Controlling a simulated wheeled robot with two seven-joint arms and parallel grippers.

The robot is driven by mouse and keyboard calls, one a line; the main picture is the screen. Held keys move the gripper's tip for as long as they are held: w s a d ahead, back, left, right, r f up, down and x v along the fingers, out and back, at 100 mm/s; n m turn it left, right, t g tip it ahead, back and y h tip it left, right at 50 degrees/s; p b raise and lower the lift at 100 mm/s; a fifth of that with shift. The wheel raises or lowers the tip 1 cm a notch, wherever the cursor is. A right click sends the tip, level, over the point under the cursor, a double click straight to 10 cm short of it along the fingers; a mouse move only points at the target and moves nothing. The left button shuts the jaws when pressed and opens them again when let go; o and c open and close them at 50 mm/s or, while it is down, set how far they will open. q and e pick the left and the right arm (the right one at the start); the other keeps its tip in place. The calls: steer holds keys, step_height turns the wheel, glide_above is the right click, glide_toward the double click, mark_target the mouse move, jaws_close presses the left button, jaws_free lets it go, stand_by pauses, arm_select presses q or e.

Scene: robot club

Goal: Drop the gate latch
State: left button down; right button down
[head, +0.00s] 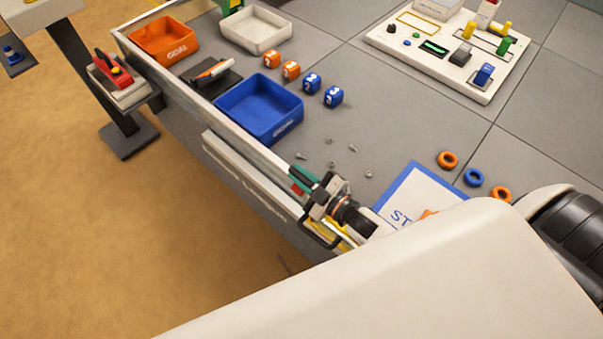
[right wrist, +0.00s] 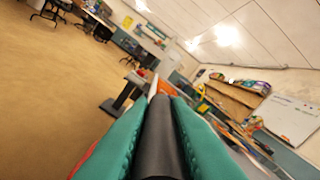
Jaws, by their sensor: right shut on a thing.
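My right gripper (head: 302,178) is at the near-left wall of the grey field in the head view, with its teal fingers pointing to the upper left. In the right wrist view its two teal fingers (right wrist: 158,112) are closed on a dark bar (right wrist: 158,135) that runs lengthwise between them. I cannot tell from these frames whether that bar is the gate latch. A bit of red shows beside the fingers. My left gripper is not in view.
The field wall (head: 215,118) runs diagonally past the gripper. Inside are an orange tray (head: 180,54), a blue tray (head: 235,95), a white tray (head: 268,42), numbered cubes (head: 312,83) and loose screws (head: 329,141). A stand with a red device (head: 110,70) is outside.

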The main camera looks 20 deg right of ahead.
steer(key=c, duration=1.4)
jaws_free()
steer(key=shift+o, duration=0.2)
steer(key=b+v, duration=0.2)
steer(key=v, duration=0.8)
steer(key=shift+s+d+f, duration=0.1)
steer(key=shift+s+f, duration=0.05)
steer(key=shift+s, duration=0.25)
steer(key=shift+s+d, duration=0.25)
steer(key=shift+s, duration=0.35)
